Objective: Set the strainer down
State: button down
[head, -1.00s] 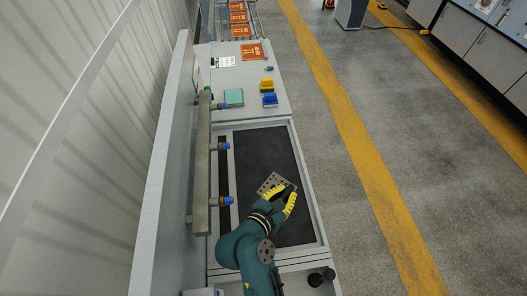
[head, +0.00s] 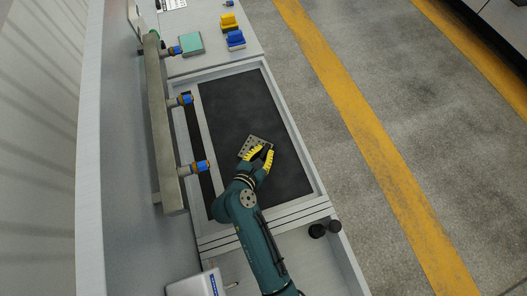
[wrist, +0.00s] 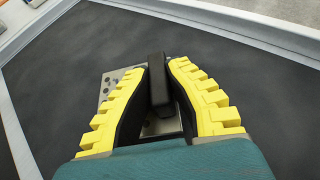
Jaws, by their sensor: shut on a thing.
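The strainer (head: 252,143) is a small grey metal plate with holes and a dark upright handle. It is over the black recessed surface (head: 228,108) in the head view. In the wrist view, the strainer's plate (wrist: 113,84) shows behind and between the fingers, and its dark handle (wrist: 158,75) stands between them. My gripper (head: 262,155) has yellow ribbed fingers and is shut on the handle. The fingers cover part of the plate. I cannot tell whether the plate touches the black surface.
A grey rail with blue-and-orange fittings (head: 201,167) runs along the left of the recess. A teal block (head: 191,44), a yellow block (head: 229,22) and a blue block (head: 236,39) lie on the counter beyond. The black surface around the strainer is clear.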

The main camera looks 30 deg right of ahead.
jog(key=shift+w, duration=0.1)
jog(key=c, duration=1.2)
grip_release()
jog(key=shift+f, duration=0.1)
jog(key=shift+r, duration=0.25)
jog(key=p+v, duration=0.1)
jog(key=v, duration=0.6)
jog(key=shift+s+a+f+p, duration=0.1)
jog(key=shift+s+a+p, duration=0.15)
jog(key=shift+p, duration=0.1)
jog(key=shift+d, duration=0.1)
jog(key=shift+w, duration=0.1)
